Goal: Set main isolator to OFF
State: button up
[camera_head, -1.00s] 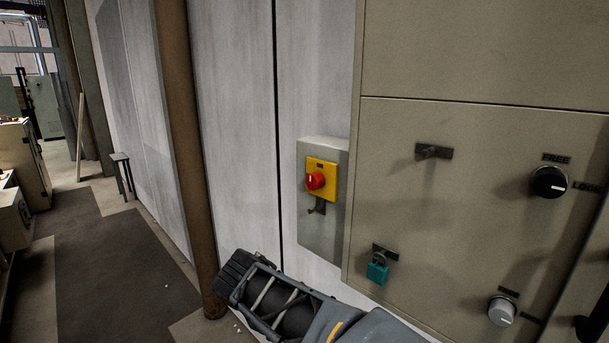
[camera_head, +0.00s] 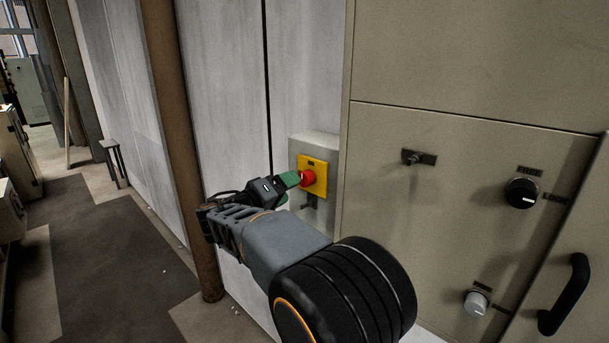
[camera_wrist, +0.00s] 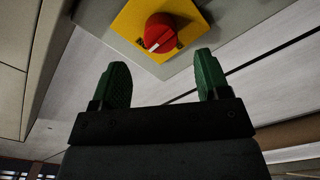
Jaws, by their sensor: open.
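The main isolator is a red rotary knob (camera_head: 307,178) on a yellow plate (camera_head: 317,165), mounted on a grey box on the wall. In the wrist view the red knob (camera_wrist: 165,33) shows a white mark on its grip and sits beyond the fingertips, roughly between them. My gripper (camera_head: 288,189) has green finger pads and is close to the knob from the left in the head view. In the wrist view my gripper (camera_wrist: 160,72) is open, with nothing between its fingers. Whether a fingertip touches the knob I cannot tell. The position lettering is too small to read.
A beige cabinet to the right carries a black selector knob (camera_head: 522,193), a grey knob (camera_head: 476,302), a small latch (camera_head: 417,158) and a black handle (camera_head: 566,294). A brown post (camera_head: 178,150) stands left of the box. The floor farther left is largely clear.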

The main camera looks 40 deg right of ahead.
aim_at(304, 180)
jog(key=shift+w+d+p, duration=0.2)
jog(key=shift+d+p, duration=0.15)
jog(key=shift+d, duration=0.8)
jog(key=shift+w+d+p, duration=0.2)
jog(key=shift+d+p, duration=0.15)
jog(key=shift+d, duration=0.75)
jog(key=shift+w+d+p, duration=0.2)
jog(key=shift+d+p, duration=0.15)
jog(key=shift+d, duration=0.8)
jog(key=shift+c, duration=0.2)
jog(key=c, duration=0.9)
